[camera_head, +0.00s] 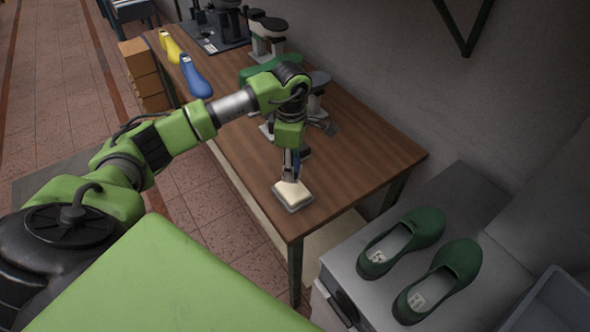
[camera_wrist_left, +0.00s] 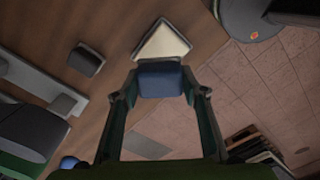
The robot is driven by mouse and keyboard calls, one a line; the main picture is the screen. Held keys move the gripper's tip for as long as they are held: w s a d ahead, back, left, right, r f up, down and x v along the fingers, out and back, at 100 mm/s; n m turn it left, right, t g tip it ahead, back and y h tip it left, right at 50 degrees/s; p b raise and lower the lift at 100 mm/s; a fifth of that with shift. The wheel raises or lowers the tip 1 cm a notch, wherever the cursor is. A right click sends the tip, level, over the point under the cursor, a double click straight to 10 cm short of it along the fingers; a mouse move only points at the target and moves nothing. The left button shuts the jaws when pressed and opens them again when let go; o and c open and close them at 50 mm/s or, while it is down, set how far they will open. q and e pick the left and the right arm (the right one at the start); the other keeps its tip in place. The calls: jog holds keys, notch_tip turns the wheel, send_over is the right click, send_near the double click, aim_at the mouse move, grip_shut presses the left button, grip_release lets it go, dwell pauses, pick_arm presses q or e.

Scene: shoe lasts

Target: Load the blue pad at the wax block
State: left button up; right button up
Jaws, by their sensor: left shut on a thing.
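My left gripper (camera_head: 291,170) points down over the near end of the wooden table. It is shut on the blue pad (camera_wrist_left: 160,80), which sits between its two fingertips in the left wrist view. The wax block (camera_head: 292,194) is a cream slab in a grey tray near the table's front corner. It also shows in the left wrist view (camera_wrist_left: 163,44), just beyond the pad. The pad is at or just above the wax; I cannot tell whether they touch. In the head view the fingers hide most of the pad. My right gripper is out of view.
The wooden table (camera_head: 374,158) carries a yellow last (camera_head: 170,48), a blue last (camera_head: 195,78) and machines towards the back. A dark grey block (camera_wrist_left: 86,60) lies near the wax. Two green shoes (camera_head: 440,279) stand on a grey cabinet at right. The table's right corner is clear.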

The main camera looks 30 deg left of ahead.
pick_arm(q)
jog(key=shift+a+f, duration=0.1)
jog(key=shift+f, duration=0.4)
jog(key=shift+f+b, duration=0.4)
jog(key=shift+d+f+b, duration=0.25)
jog(key=shift+f+b, duration=0.45)
jog(key=shift+f, duration=0.5)
jog(key=shift+a+f, duration=0.1)
jog(key=shift+f, duration=0.55)
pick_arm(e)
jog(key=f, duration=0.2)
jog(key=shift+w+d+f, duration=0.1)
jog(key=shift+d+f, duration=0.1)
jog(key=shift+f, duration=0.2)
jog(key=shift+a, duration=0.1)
pick_arm(q)
jog(key=shift+b, duration=0.3)
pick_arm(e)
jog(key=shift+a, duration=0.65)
pick_arm(q)
jog(key=shift+f, duration=0.3)
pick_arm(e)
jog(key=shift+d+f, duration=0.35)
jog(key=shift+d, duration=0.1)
